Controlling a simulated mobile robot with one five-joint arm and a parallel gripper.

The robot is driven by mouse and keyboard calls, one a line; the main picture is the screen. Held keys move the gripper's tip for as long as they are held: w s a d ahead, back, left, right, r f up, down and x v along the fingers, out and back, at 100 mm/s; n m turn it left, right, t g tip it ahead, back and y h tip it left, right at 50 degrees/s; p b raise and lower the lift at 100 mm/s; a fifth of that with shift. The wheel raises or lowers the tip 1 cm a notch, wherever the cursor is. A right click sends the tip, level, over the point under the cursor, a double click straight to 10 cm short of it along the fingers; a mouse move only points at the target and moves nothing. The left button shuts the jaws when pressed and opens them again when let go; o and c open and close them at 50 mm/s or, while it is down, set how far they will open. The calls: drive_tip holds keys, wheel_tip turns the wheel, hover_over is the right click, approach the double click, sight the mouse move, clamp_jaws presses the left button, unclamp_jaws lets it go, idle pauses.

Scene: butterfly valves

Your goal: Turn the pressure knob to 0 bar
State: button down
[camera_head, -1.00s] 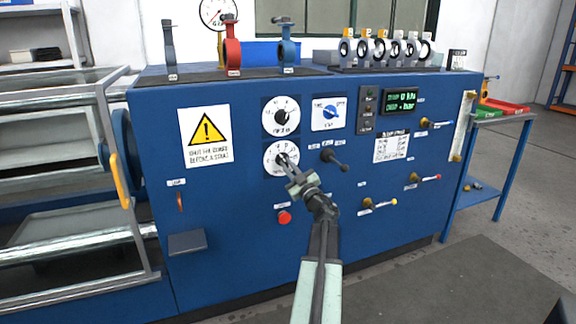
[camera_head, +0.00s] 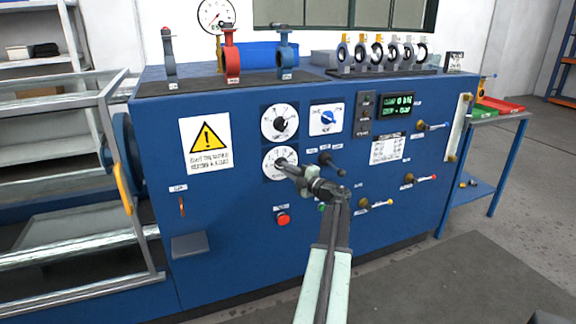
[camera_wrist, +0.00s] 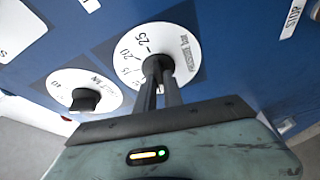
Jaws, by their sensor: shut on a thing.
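The pressure dial (camera_head: 271,171) is the lower of two white round dials on the blue bench front. In the wrist view its white face (camera_wrist: 187,40) carries pressure lettering and a scale with 15, 20 and 25. Its black knob (camera_wrist: 158,64) sits at the centre. My gripper (camera_wrist: 158,82) has its two dark fingers closed on this knob. In the head view my gripper (camera_head: 285,164) reaches the lower dial from the right, covering part of it. The knob's pointer is hidden, so I cannot tell its reading.
The other dial (camera_head: 291,113) with a black knob is just above. Floor in front is clear.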

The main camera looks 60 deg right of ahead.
drive_tip(key=shift+s+d+r+n+g+p, duration=0.15)
drive_tip(key=shift+n+g+p, duration=0.25)
drive_tip(key=shift+n+p, duration=0.45)
drive_tip(key=shift+n, duration=0.25)
drive_tip(key=c, duration=1.5)
unclamp_jaws()
drive_tip(key=shift+o, duration=0.2)
drive_tip(key=v, duration=0.7)
drive_tip(key=shift+s, duration=0.3)
